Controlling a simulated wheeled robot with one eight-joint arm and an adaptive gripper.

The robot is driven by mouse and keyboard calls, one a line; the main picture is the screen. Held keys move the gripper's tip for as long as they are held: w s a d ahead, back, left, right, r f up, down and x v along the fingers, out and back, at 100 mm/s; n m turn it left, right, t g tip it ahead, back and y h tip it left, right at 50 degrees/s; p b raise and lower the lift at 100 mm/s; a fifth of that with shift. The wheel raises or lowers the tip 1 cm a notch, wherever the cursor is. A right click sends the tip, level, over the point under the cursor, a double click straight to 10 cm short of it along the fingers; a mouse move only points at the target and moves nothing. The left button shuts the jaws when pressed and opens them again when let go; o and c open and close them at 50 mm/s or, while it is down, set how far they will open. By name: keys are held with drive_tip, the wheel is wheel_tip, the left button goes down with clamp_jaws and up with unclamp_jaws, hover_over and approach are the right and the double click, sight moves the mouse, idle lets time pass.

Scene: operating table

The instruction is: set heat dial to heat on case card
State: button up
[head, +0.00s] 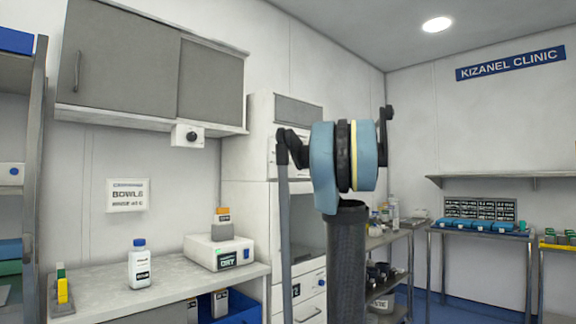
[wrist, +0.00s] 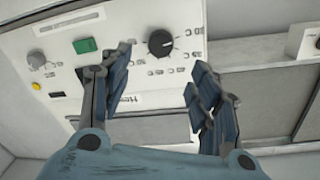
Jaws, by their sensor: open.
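In the wrist view a pale control panel (wrist: 110,22) carries a round black dial (wrist: 160,43) with a white pointer mark and small printed marks around it. The marks are too small to read. A smaller grey dial (wrist: 37,60) is on the panel's left. My gripper (wrist: 161,64) is open and empty, its blue-grey fingers apart. The black dial shows beyond the gap between them, nearer the left finger; I see no clear contact. In the head view my arm covers part of the white cabinet (head: 245,150).
The panel also has a green button (wrist: 85,45) and a yellow button (wrist: 37,86). In the head view a counter (head: 170,285) holds a white bottle (head: 140,268) and a white box (head: 205,250). A wall cupboard (head: 110,60) hangs above. A shelf cart stands right of my arm.

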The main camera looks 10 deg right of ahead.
sight(286, 160)
drive_tip(key=x, duration=1)
drive_tip(key=shift+w+a, duration=0.2)
drive_tip(key=c, duration=1.1)
